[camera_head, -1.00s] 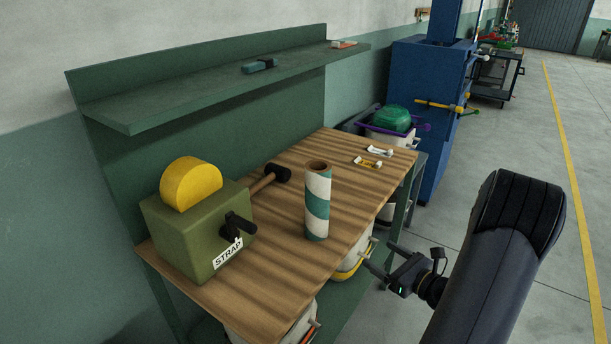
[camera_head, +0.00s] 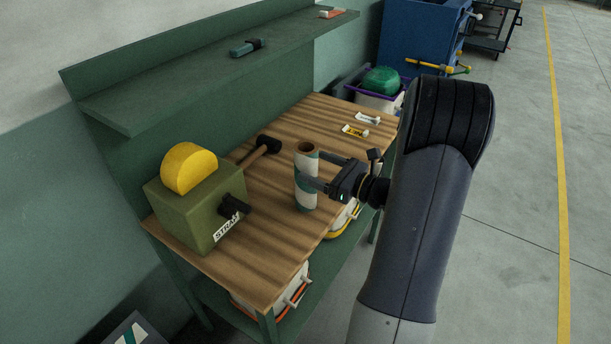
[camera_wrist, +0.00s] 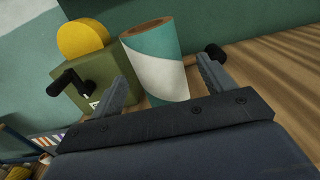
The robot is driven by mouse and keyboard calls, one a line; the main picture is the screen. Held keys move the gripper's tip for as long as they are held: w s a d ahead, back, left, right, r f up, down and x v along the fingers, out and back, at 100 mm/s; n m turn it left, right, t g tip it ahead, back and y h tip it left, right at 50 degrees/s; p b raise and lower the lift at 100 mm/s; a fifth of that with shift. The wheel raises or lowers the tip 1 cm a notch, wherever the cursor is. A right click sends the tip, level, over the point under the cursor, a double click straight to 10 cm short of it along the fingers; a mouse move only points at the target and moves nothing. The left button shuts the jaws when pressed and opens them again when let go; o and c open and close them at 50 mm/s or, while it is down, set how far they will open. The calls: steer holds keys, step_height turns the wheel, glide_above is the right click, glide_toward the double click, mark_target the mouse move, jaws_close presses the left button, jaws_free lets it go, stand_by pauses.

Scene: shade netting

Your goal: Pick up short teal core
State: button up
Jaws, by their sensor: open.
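The short teal core (camera_head: 306,192) is a teal and white spiral-striped tube with a brown open top. It stands upright on the wooden bench top (camera_head: 270,235). My gripper (camera_head: 309,179) is open at the core, coming in from the right in the head view. In the wrist view the core (camera_wrist: 159,65) rises between the two spread fingers of my gripper (camera_wrist: 165,82). I cannot tell whether either finger touches it.
A green strap box (camera_head: 200,215) with a yellow roll stands left of the core. A mallet (camera_head: 260,151) lies behind it. Two small tubes (camera_head: 355,130) lie at the back right. A green shelf (camera_head: 220,65) overhangs the bench's rear.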

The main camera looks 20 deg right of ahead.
mark_target(300, 160)
steer(key=shift+p+x, duration=0.65)
steer(key=shift+x, duration=2.2)
steer(key=shift+c, duration=0.3)
steer(key=c, duration=1.4)
steer(key=shift+c, duration=0.3)
